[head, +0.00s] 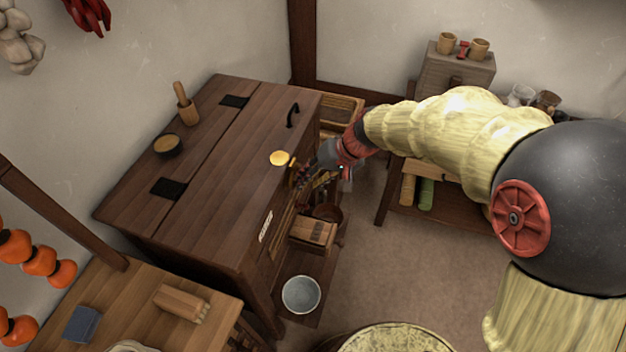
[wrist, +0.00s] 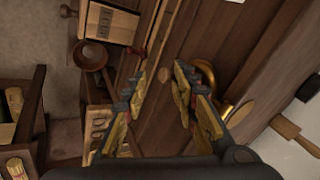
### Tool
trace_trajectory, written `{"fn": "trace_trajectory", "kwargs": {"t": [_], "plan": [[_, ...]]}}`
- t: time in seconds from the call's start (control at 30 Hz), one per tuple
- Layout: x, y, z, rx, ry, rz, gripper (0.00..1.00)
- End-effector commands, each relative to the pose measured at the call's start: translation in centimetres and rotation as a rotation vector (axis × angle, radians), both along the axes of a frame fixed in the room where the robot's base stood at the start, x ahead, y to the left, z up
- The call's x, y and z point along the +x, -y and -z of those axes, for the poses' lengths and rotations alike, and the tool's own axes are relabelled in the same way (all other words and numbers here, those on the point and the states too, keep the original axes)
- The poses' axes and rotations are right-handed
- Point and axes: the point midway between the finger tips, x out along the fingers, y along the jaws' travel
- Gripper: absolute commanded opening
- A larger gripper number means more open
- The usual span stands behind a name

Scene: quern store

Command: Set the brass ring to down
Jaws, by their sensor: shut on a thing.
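The brass ring (wrist: 206,70) shows in the wrist view as a curved gold band on the dark wooden chest, partly behind my right-hand finger. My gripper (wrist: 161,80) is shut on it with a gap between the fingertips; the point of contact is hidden. In the head view my gripper (head: 308,170) is at the chest's front, below the top edge. I cannot make out the ring there, nor its setting.
The wooden chest (head: 225,150) has a gold disc (head: 280,158) near its front edge and a black handle (head: 292,115). A grey bucket (head: 301,294) and a wooden box (head: 313,232) stand below my gripper. Open floor (head: 400,255) lies to the right.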

Motion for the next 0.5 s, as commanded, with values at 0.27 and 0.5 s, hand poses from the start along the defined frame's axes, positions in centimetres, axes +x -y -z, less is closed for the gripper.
{"fn": "trace_trajectory", "kwargs": {"t": [0.27, 0.5], "plan": [[-1.2, 0.3, 1.3, -0.006, -0.033, -0.006, 0.23], [-1.6, 2.0, -2.1, -0.002, -0.022, -0.003, 0.23]]}}
